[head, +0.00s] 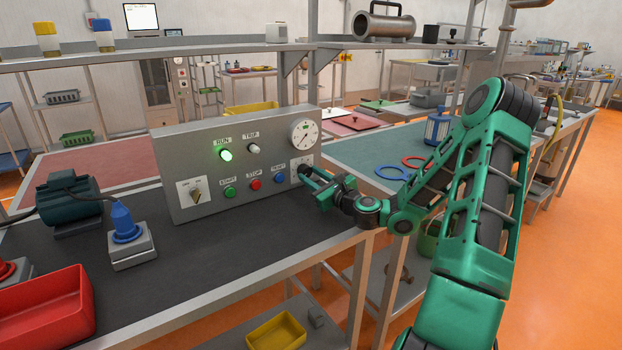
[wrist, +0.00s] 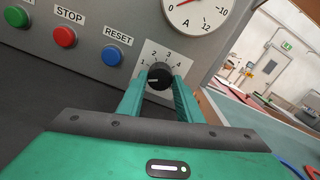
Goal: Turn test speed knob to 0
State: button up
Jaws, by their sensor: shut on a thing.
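The test speed knob is a black round knob (wrist: 159,76) on a white plate (wrist: 150,52) with numbers around it; 1, 2, 3 and 4 can be read in the wrist view. My gripper (wrist: 160,88) has its two green fingers on either side of the knob, shut on it. The knob's pointer is not clear, so I cannot tell its setting. In the head view my gripper (head: 308,174) reaches the lower right of the grey control panel (head: 200,150) and hides most of the knob.
On the panel, the RUN lamp (head: 226,154) glows green. The blue RESET button (wrist: 111,55) and red STOP button (wrist: 65,36) sit left of the knob; a dial gauge (wrist: 195,8) is above. A blue plug (head: 122,218) and motor (head: 70,198) stand at left on the dark bench top.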

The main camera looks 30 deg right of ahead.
jog(key=shift+n, duration=0.4)
jog(key=o, duration=1)
jog(key=shift+o, duration=0.2)
jog(key=s, duration=0.7)
jog(key=shift+s+d, duration=0.2)
jog(key=shift+s, duration=0.2)
jog(key=shift+s+a+f, duration=0.1)
jog(key=shift+s+f, duration=0.3)
jog(key=shift+s, duration=0.35)
jog(key=shift+s+r, duration=0.35)
jog(key=shift+s, duration=0.35)
